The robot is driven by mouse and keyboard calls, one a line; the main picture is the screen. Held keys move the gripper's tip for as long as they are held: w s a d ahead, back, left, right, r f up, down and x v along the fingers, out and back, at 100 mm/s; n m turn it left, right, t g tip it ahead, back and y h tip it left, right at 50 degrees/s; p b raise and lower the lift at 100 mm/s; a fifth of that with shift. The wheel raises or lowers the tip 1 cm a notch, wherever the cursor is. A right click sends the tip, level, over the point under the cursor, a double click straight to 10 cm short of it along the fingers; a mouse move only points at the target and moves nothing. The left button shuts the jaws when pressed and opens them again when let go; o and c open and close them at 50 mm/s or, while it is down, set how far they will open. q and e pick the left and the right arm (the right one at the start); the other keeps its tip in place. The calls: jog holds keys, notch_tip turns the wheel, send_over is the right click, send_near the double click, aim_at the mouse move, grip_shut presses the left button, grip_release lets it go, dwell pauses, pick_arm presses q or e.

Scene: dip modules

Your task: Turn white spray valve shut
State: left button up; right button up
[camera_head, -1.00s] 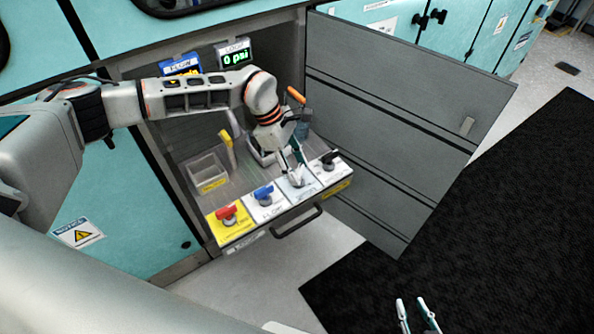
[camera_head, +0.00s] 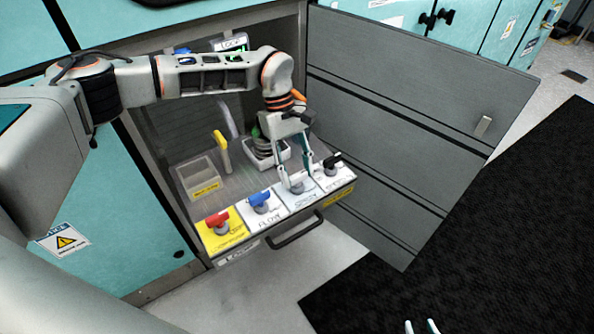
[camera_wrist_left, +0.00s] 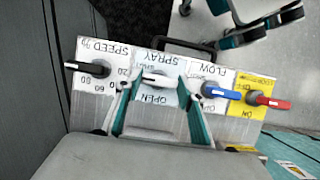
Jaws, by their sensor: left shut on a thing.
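The white spray valve (camera_wrist_left: 158,80) sits on the panel marked SPRAY, between the black speed knob (camera_wrist_left: 90,68) and the blue flow valve (camera_wrist_left: 218,91). My left gripper (camera_head: 298,186) reaches down over it from above. In the left wrist view, the fingers of my left gripper (camera_wrist_left: 160,84) stand on either side of the white handle and are shut on it. The handle is partly covered by the fingers, so its exact angle is hard to tell. My right gripper (camera_head: 421,326) shows only its fingertips at the bottom edge, apart and empty.
A red valve (camera_head: 218,219) on a yellow panel is at the left end of the row. A drawer handle (camera_head: 297,232) is below the panels. Behind stand a clear bin (camera_head: 197,177) and a yellow-handled item (camera_head: 221,147). An open grey door (camera_head: 410,125) bounds the right.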

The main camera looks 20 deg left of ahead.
dwell(0.4)
pick_arm(q)
jog(key=o, duration=1.1)
jog(key=shift+o, duration=0.2)
jog(key=v, duration=1.2)
